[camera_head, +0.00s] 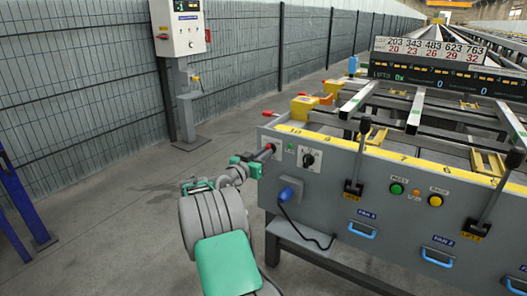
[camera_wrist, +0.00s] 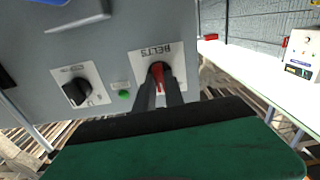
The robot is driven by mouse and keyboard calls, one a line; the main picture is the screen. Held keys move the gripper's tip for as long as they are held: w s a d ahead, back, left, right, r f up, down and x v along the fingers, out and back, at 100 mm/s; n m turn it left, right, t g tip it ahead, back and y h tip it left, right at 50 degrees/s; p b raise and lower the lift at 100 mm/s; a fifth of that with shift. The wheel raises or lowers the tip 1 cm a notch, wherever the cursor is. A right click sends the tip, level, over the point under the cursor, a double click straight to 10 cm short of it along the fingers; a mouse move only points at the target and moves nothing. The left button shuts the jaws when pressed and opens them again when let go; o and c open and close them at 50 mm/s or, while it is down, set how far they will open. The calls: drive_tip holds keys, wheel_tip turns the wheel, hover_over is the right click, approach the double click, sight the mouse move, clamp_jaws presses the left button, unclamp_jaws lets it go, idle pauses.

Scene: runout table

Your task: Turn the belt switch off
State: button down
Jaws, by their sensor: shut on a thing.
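The belt switch (camera_wrist: 157,72) is a red lever knob on a white plate marked BELTS, which appears upside down in the wrist view. My gripper (camera_wrist: 160,88) is shut on this red knob, one dark finger on each side, and the fingers hide part of it. In the head view my gripper (camera_head: 267,152) reaches the left end of the grey table's front panel (camera_head: 330,180). There the switch is mostly hidden behind the fingers.
A black rotary knob (camera_head: 308,159) and a green lamp (camera_head: 290,148) sit beside the switch. A blue plug (camera_head: 289,191) with a black cable is below. Black levers (camera_head: 358,155) stand farther right. A grey control box (camera_head: 178,28) stands by the fence.

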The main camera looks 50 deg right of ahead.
drive_tip(key=n+p, duration=0.5)
drive_tip(key=n, duration=0.3)
drive_tip(key=shift+r+n, duration=0.1)
drive_tip(key=shift+n, duration=0.2)
idle(0.4)
drive_tip(key=c, duration=1.4)
unclamp_jaws()
drive_tip(key=shift+c, duration=0.2)
drive_tip(key=shift+a, duration=0.1)
drive_tip(key=a+p, duration=0.1)
drive_tip(key=a, duration=0.6)
drive_tip(key=shift+s+a, duration=0.25)
drive_tip(key=shift+s, duration=0.1)
